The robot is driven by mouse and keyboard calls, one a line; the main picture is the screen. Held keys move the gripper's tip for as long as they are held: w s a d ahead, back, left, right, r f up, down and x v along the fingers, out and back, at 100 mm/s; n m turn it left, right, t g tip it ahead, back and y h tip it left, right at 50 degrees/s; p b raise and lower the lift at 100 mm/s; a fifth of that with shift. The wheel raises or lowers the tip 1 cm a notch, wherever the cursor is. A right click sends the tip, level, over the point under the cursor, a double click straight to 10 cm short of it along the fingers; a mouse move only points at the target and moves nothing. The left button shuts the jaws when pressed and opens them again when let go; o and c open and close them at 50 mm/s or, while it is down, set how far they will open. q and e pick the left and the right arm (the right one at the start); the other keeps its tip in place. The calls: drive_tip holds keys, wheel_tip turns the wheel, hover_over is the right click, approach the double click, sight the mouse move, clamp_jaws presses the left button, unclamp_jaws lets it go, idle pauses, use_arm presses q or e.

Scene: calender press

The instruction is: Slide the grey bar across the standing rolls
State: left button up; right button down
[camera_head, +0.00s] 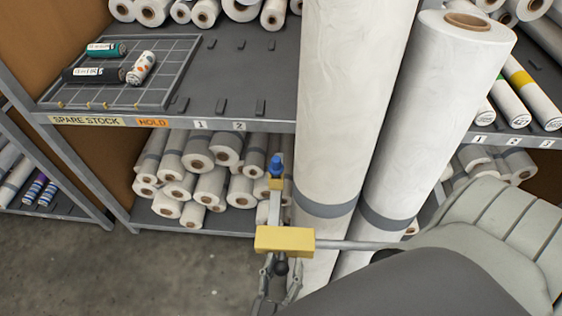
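Two tall white standing rolls with grey bands, a left one (337,130) and a right one (440,110), lean near the middle. The grey bar (350,245) runs level across the front of them, from a yellow block (285,240) at its left end toward the right, where my arm hides it. A dark knob (281,266) hangs below the block. My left gripper (281,274) is at the bottom, just below the block. Its fingers stand apart on either side of the knob, with no clear contact. My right gripper is not in view.
A grey post (274,208) with a blue knob (275,165) rises behind the block. Shelves hold a tray (150,72) of small rolls and many stacked rolls (190,175). Open floor (120,275) lies at lower left. My arm fills the lower right.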

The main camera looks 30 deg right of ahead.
use_arm(q)
drive_tip(key=shift+a, duration=0.1)
drive_tip(key=shift+s+a, duration=0.15)
drive_tip(key=shift+a, duration=0.1)
drive_tip(key=v, duration=1.1)
drive_tip(key=shift+s, duration=0.1)
drive_tip(key=w+a+f+n+g+y, duration=0.1)
drive_tip(key=a+f+y, duration=0.3)
drive_tip(key=f, duration=0.5)
drive_tip(key=w+a+f+g+y, duration=0.1)
drive_tip(key=a+f+g+y, duration=0.1)
drive_tip(key=a+f, duration=0.6)
drive_tip(key=a+f+n+g+y, duration=0.1)
drive_tip(key=a+f+y, duration=0.25)
drive_tip(key=f, duration=0.65)
drive_tip(key=s+a+f+n+g+y, duration=0.3)
drive_tip(key=s+a+f+g, duration=0.3)
drive_tip(key=s+a+f, duration=0.6)
drive_tip(key=s+a+y, duration=0.1)
drive_tip(key=a, duration=0.2)
drive_tip(key=shift+f+g, duration=0.3)
drive_tip(key=shift+g, duration=0.1)
